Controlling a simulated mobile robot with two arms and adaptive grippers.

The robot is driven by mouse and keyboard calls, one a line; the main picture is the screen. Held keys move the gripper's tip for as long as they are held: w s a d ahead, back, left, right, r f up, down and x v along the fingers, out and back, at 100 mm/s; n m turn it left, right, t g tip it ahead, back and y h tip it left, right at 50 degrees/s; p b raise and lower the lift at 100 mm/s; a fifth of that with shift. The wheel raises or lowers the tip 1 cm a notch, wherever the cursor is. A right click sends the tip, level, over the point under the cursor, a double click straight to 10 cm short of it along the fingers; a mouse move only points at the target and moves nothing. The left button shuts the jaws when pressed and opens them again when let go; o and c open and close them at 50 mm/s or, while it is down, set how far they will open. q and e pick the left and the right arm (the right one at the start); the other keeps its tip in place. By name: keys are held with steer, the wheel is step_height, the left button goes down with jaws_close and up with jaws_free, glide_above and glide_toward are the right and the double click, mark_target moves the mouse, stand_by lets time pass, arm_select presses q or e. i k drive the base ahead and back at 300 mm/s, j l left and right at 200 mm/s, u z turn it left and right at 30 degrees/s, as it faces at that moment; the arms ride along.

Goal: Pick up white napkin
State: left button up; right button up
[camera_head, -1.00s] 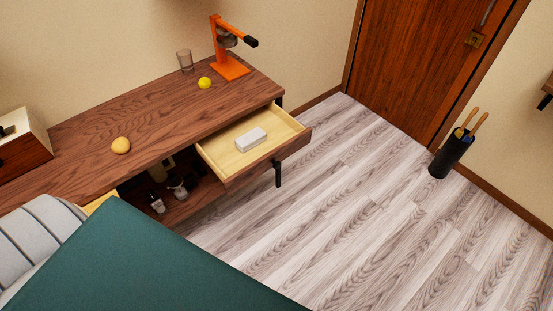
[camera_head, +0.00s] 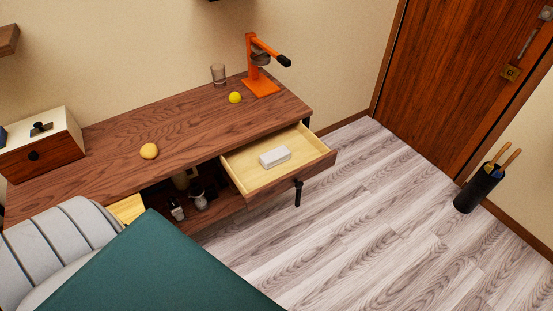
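A small white block-shaped thing (camera_head: 275,157), which looks like the folded white napkin, lies in the open drawer (camera_head: 318,159) at the right end of the wooden cabinet. The drawer is pulled out over the floor, and nothing covers the white thing. Neither of my grippers shows in the head view.
The cabinet top (camera_head: 195,128) carries an orange juicer (camera_head: 259,84), a glass (camera_head: 218,74), a lemon (camera_head: 235,97), a round yellowish thing (camera_head: 149,150) and a wooden box (camera_head: 42,147). A green surface (camera_head: 160,270) and grey cushioned seat (camera_head: 62,240) fill the lower left.

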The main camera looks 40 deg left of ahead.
mark_target(268, 160)
steer(key=u, duration=1.3)
steer(key=i, duration=0.05)
